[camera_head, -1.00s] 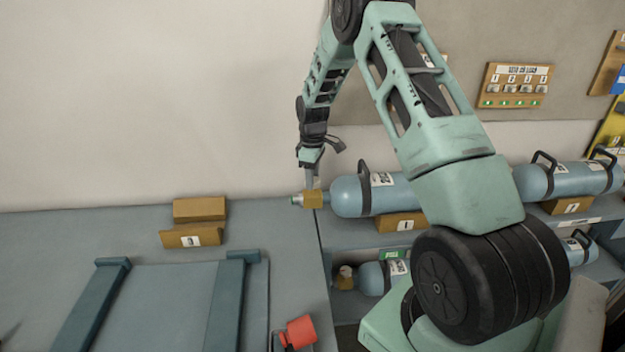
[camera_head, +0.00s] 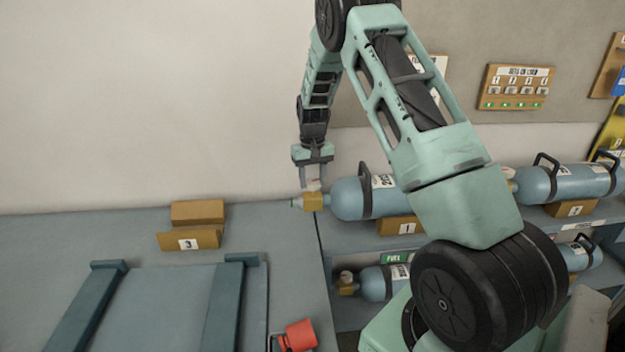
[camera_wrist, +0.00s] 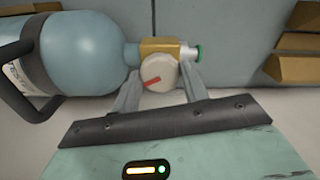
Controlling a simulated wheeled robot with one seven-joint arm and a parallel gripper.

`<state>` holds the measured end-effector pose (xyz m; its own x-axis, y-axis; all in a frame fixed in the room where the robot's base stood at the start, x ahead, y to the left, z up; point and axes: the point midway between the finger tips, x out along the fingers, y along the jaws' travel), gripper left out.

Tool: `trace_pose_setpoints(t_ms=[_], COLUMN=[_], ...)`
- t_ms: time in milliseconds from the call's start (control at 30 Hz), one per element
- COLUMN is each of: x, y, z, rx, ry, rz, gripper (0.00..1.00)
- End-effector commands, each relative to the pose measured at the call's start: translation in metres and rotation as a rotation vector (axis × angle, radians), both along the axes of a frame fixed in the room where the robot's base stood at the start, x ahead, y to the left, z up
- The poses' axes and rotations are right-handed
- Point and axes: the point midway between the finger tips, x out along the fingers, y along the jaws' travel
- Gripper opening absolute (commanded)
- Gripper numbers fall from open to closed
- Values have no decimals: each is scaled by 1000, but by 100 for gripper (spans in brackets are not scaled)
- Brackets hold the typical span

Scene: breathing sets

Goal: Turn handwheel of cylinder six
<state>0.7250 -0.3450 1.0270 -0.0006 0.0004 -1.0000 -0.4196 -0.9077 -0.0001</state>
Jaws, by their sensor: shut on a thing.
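A blue-grey cylinder (camera_head: 349,198) lies on its side on the upper shelf, its valve end to the left. Its brass valve block (camera_head: 313,201) has a green-tipped outlet in the wrist view (camera_wrist: 195,51). A pale round handwheel (camera_wrist: 158,76) with a red mark sits on the valve. My gripper (camera_head: 312,184) points down over the valve, its two fingers on either side of the handwheel and shut on it. The red mark lies nearly across the picture, slightly tilted. The cylinder's label (camera_head: 384,182) is too small to read, so I cannot tell its number.
A wooden cradle marked 1 (camera_head: 400,225) supports this cylinder. Another cylinder (camera_head: 578,183) lies to the right, and one lies below (camera_head: 372,284). An empty cradle marked 3 (camera_head: 189,238) and a red object (camera_head: 299,335) are on the left bench. A wall panel (camera_head: 516,87) shows green lights.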

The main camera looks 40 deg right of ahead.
Motion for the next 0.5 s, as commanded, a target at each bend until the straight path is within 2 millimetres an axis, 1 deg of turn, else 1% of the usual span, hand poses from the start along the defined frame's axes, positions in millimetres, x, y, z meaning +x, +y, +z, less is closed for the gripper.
trace_pose_setpoints(t_ms=[500], x=[1], y=[0], z=[2], rx=[-2], ry=[-4], rz=[-491], gripper=[21])
